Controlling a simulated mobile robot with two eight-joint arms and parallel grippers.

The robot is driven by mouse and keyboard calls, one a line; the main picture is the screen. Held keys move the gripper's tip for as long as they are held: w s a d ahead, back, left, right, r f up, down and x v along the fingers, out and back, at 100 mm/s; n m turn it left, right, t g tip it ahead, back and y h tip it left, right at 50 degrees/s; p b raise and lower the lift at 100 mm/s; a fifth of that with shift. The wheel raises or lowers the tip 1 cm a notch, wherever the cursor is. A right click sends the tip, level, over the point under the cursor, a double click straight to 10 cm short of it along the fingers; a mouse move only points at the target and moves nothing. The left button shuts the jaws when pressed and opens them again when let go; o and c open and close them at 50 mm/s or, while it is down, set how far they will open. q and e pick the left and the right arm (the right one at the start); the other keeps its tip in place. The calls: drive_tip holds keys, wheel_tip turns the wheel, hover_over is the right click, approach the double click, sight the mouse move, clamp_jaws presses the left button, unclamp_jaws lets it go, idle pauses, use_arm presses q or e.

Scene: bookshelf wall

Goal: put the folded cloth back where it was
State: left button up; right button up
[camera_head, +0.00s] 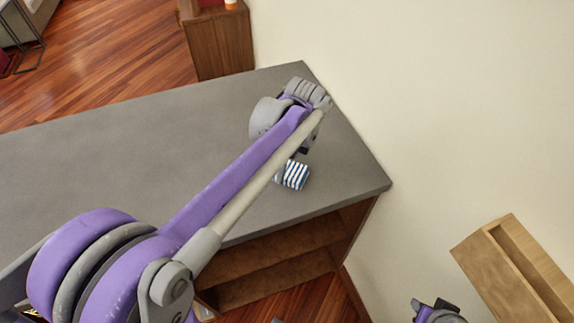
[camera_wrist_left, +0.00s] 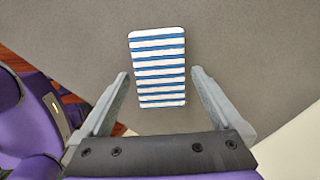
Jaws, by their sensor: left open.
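The folded cloth (camera_head: 293,175), white with blue stripes, lies on the grey top of the low shelf unit (camera_head: 120,140), near its front edge toward the right end. In the left wrist view the cloth (camera_wrist_left: 157,65) lies flat, lengthwise between the two fingers and reaching beyond their tips. My left gripper (camera_wrist_left: 160,76) is open, with a gap on each side of the cloth. In the head view my left arm hides most of this gripper and part of the cloth. Whether the fingers are at the cloth's height is unclear.
The top around the cloth is bare. A pale wall (camera_head: 430,90) runs along the right end. A wooden cabinet (camera_head: 220,45) stands behind. A wooden box-like shelf (camera_head: 515,270) is at the lower right. A purple and grey part of mine shows at the bottom right.

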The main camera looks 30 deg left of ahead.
sight(293, 172)
use_arm(q)
wheel_tip(293, 172, up, 10)
drive_tip(key=d, duration=0.1)
drive_tip(key=shift+d+r+p, duration=0.2)
drive_tip(key=shift+d+p, duration=0.1)
drive_tip(key=shift+p, duration=0.05)
use_arm(e)
drive_tip(key=shift+w+r, duration=0.1)
drive_tip(key=shift+r, duration=0.4)
use_arm(q)
drive_tip(key=shift+f, duration=0.1)
